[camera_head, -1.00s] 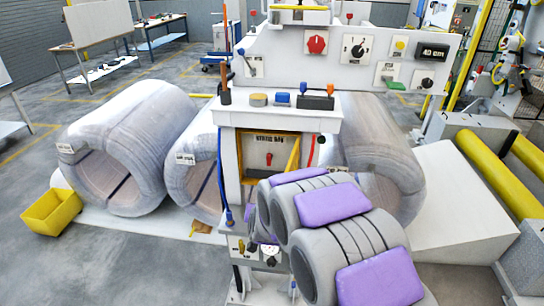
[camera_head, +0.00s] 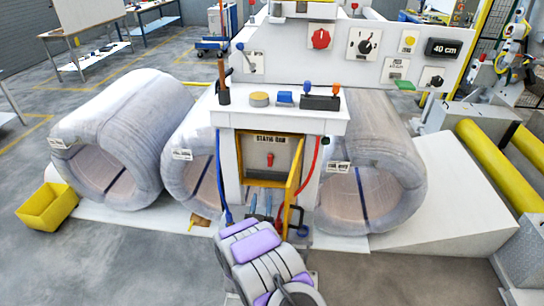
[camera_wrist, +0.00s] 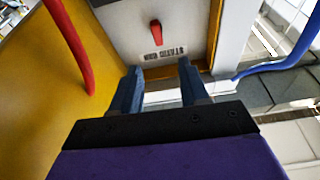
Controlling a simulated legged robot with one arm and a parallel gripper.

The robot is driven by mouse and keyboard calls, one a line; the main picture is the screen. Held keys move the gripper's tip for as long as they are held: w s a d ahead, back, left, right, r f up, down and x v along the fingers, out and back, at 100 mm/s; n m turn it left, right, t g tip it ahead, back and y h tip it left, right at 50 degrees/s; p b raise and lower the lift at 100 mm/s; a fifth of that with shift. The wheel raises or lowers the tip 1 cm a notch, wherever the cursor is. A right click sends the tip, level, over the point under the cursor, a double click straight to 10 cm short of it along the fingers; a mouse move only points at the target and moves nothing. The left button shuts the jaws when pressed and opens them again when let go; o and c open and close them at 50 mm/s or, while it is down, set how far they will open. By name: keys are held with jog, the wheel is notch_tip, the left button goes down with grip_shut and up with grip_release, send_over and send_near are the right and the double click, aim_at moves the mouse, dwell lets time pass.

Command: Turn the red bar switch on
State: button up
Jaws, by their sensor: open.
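The red bar switch (camera_head: 270,159) is a small red lever on a white plate labelled "STATIC BAR", inside a recess in the white stand. It stands roughly upright in the head view. In the wrist view the red lever (camera_wrist: 155,32) and its label appear upside down, ahead of the fingers. My gripper (camera_head: 261,205) is in front of the stand, below the switch in the head view. In the wrist view my gripper (camera_wrist: 160,80) shows two blue-grey fingers spread apart with nothing between them. A gap separates the fingertips from the lever.
A yellow-framed door (camera_head: 293,180) stands open at the recess's right side. A blue hose (camera_head: 219,175) and a red hose (camera_head: 312,160) run beside the recess. A shelf (camera_head: 235,113) with small items is above. Large wrapped coils (camera_head: 110,140) stand on both sides.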

jog(key=t, duration=0.1)
send_near(269, 159)
jog(key=x, duration=0.8)
jog(key=shift+w+d, duration=0.1)
jog(key=shift+d, duration=0.1)
jog(key=shift+w+a+r, duration=0.15)
jog(key=shift+w+r, duration=0.05)
jog(key=shift+w, duration=0.3)
grip_shut()
